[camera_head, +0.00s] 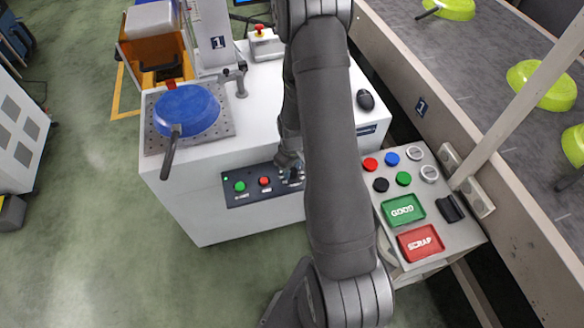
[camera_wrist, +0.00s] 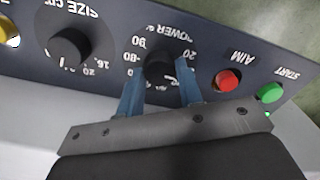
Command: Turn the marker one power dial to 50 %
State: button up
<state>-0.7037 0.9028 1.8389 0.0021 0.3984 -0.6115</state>
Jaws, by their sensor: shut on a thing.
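The power dial (camera_wrist: 160,68) is a black knob on the dark control panel in the wrist view. Its printed scale reads upside down, with the word POWER and numbers around it. My gripper (camera_wrist: 160,88) has its two blue fingers on either side of this knob, shut on it. The knob's exact setting cannot be read, as the fingers hide part of the scale. In the head view my gripper (camera_head: 289,160) is at the right part of the panel (camera_head: 236,200) on the white cabinet's front, and the arm hides the dial. The marker sign (camera_head: 218,43) bears a 1.
Beside the dial are a red AIM button (camera_wrist: 228,80), a green START button (camera_wrist: 270,92) and a size dial (camera_wrist: 70,47). A blue pan (camera_head: 187,110) lies on the cabinet's plate. Green pans (camera_head: 541,84) ride the conveyor at right. A button stand (camera_head: 450,235) has GOOD and SCRAP trays.

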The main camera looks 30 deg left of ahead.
jog(key=m, duration=0.6)
jog(key=shift+m, duration=0.4)
jog(key=m, duration=0.3)
jog(key=shift+m, duration=2)
jog(key=o, duration=1)
